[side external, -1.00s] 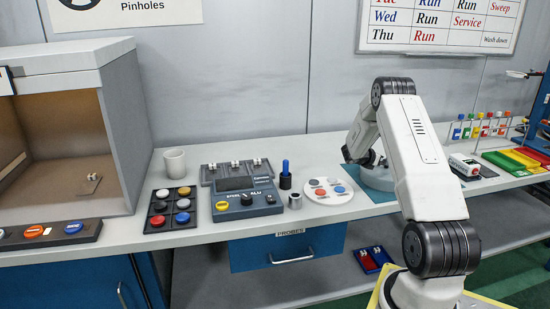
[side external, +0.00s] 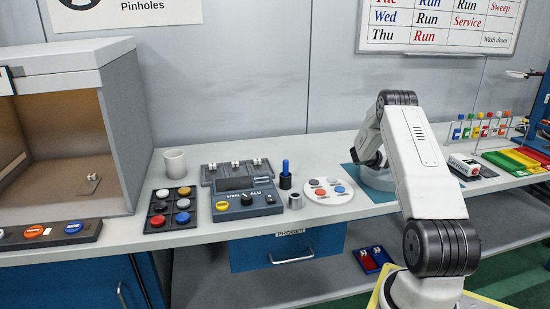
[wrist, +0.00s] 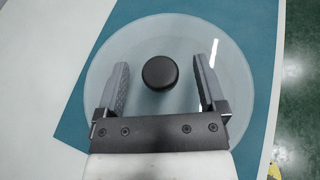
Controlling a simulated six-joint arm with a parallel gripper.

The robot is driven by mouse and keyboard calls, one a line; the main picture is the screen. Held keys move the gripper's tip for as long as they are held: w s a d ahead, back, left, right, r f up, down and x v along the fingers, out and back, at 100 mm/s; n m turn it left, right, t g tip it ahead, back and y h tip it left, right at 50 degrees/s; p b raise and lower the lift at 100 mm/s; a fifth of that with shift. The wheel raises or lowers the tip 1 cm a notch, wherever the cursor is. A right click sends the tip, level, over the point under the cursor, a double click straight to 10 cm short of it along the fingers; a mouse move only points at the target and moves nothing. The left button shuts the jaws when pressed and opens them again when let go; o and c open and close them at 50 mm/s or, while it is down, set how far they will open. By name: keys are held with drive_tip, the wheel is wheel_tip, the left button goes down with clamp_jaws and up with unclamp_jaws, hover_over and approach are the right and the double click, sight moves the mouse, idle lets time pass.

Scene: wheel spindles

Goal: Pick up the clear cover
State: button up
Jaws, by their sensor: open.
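The clear cover (wrist: 108,62) is a round, see-through piece with a black knob (wrist: 160,73) at its middle. It sits on a teal mat (wrist: 75,115) in the wrist view. In the side view the cover (side external: 380,181) shows as a pale round shape on the mat, partly behind my arm. My gripper (wrist: 161,68) is open above the cover, with one finger on each side of the knob and gaps between. It also shows small in the side view (side external: 375,165). I cannot tell how far the fingertips are above the cover.
Left of the mat, a round white tray (side external: 315,198) holds several coloured caps. A blue probe stands in a dark holder (side external: 285,182) beside it. A small white device (side external: 464,163) and coloured trays (side external: 515,160) are to the right. The bench edge is close in front.

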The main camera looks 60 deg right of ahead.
clamp_jaws()
drive_tip(key=shift+r, duration=0.15)
drive_tip(key=shift+r, duration=0.85)
drive_tip(key=s+a+r, duration=0.6)
drive_tip(key=a+r, duration=0.5)
drive_tip(key=a, duration=0.1)
drive_tip(key=shift+a, duration=0.3)
drive_tip(key=shift+s, duration=0.1)
